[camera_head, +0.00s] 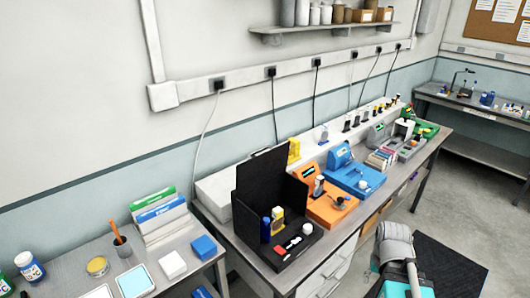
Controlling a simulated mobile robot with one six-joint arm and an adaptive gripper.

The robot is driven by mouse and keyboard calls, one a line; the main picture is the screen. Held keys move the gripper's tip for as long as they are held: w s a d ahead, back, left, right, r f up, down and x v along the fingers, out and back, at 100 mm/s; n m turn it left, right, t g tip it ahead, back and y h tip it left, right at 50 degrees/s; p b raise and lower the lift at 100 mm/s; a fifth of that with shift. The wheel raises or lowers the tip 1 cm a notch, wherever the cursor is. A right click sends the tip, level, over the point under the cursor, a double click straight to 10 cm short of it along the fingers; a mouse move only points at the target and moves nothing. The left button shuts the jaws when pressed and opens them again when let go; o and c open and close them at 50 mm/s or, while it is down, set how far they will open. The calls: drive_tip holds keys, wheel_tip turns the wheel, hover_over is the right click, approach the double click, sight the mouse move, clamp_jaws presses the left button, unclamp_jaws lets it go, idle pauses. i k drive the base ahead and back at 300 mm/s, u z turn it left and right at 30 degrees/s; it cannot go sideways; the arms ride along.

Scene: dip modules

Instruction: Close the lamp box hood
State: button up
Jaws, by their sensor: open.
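The lamp box is a black box (312,237) on the long bench, left of the orange station. Its black hood (262,182) stands up at the back and side, so the front and top are open. Inside it stand a blue bottle (266,229) and a yellow-and-white bottle (277,221), with a white cap-like item (307,229) and a small red item (279,250) on its floor. Part of my grey and teal arm shows at the lower right, in front of the bench and apart from the box. My gripper does not show.
The orange station (335,205) stands close to the box's right, with a blue station (358,178) beyond it. A white case (215,190) is behind the box at left. A side table with binders (160,215) stands left. Grey floor (450,200) is open at right.

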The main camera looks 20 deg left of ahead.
sight(250, 174)
drive_tip(key=z, duration=0.8)
drive_tip(key=k, duration=0.9)
drive_tip(key=u, duration=1)
drive_tip(key=i, duration=0.5)
